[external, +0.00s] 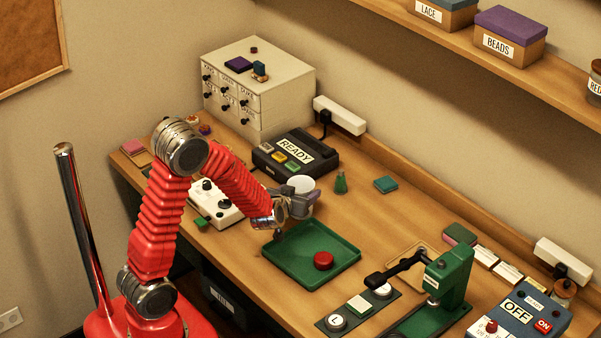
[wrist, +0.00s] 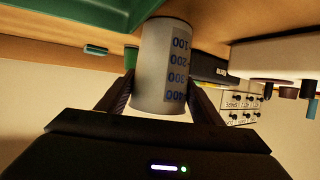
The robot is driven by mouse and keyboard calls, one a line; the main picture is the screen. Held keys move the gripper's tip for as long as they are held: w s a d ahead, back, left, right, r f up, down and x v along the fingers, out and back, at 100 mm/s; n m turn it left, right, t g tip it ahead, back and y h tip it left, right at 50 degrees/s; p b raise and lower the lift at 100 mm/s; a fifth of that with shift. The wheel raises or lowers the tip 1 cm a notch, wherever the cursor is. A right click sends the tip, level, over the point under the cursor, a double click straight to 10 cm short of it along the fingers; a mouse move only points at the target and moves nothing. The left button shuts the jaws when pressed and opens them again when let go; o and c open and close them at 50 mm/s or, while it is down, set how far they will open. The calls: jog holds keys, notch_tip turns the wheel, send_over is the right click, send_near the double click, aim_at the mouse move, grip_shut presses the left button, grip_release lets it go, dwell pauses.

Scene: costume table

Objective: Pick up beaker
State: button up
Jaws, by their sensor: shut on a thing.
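The beaker (external: 301,184) is a pale, whitish cylinder. In the wrist view the beaker (wrist: 160,62) shows blue marks 100, 200, 300 and 400, and the picture is upside down. My gripper (external: 296,205) is shut on the beaker, with one dark finger on each side of it; the gripper also shows in the wrist view (wrist: 160,92). In the external view the gripper hides the beaker's lower part. I cannot tell whether its base touches the table.
A green tray (external: 290,268) with a red round piece (external: 323,261) lies in front. A READY device (external: 295,153) stands behind, with a small green flask (external: 340,183) to the right. A white control box (external: 217,205) stands left. A green press (external: 445,280) stands far right.

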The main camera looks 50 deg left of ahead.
jog(key=shift+r, duration=0.15)
notch_tip(320, 180, up, 10)
dwell(0.7)
jog(key=shift+d, duration=0.1)
dwell(0.4)
